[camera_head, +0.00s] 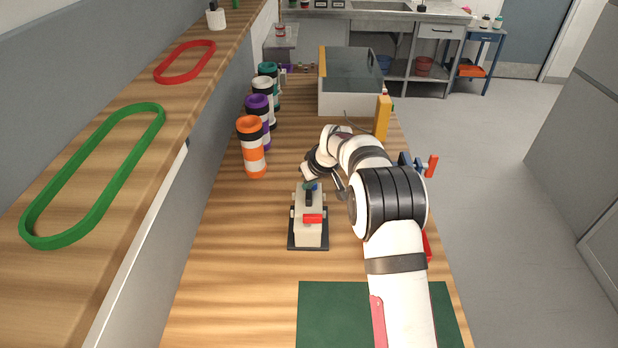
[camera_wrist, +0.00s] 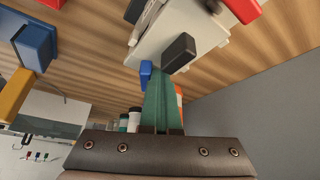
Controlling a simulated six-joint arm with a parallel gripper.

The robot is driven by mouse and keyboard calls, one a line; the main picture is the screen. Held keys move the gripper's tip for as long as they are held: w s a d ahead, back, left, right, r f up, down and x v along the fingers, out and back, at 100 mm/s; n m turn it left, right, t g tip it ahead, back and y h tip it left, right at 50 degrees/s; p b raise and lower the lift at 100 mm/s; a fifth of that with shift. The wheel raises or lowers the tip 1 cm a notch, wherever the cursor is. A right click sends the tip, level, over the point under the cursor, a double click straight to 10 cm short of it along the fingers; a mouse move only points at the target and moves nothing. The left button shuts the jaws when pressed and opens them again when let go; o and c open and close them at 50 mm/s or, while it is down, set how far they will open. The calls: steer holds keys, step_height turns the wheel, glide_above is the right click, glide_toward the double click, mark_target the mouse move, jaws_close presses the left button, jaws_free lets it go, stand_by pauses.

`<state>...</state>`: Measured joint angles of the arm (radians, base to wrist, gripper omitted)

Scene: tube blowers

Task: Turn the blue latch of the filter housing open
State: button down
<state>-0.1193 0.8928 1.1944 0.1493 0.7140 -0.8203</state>
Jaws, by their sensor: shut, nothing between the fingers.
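The filter housing (camera_head: 309,232) is a pale box on a dark base plate, standing on the wooden bench. It fills the upper middle of the wrist view (camera_wrist: 190,25). Its small blue latch (camera_wrist: 146,72) sticks out at the housing's end, beside a black knob (camera_wrist: 180,52). My gripper (camera_wrist: 160,75) has green fingers pressed together with nothing between them. The fingertips are right by the blue latch and the black knob; I cannot tell whether they touch. In the head view the latch end is small and partly merged with the fingertips.
A red latch (camera_head: 313,218) is on the housing's near face. Striped canisters (camera_head: 254,150) stand in a row at the back left. A glass-topped box (camera_head: 350,85) and a yellow block (camera_head: 382,117) are farther back. A green mat (camera_head: 330,315) lies in front. Bench left of the housing is clear.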

mark_target(318, 191)
steer(key=shift+w+d, duration=0.1)
steer(key=shift+d, duration=0.7)
steer(key=shift+w+d, duration=0.25)
steer(key=shift+d, duration=0.15)
steer(key=shift+r, duration=0.1)
step_height(318, 191, up, 7)
stand_by(0.4)
steer(key=s+d+r+m+g, duration=0.1)
steer(key=s+d+r+m, duration=0.2)
steer(key=s, duration=0.9)
steer(key=s+d+r+m+g, duration=0.1)
steer(key=s+r+m+g, duration=0.3)
steer(key=s, duration=0.8)
steer(key=s+d+f+m, duration=0.1)
steer(key=s+f+m, duration=0.1)
steer(key=s, duration=1)
steer(key=s+f+m+h, duration=0.1)
steer(key=s+f+m, duration=0.1)
steer(key=s, duration=1)
steer(key=shift+d+m, duration=0.3)
steer(key=shift+d, duration=0.05)
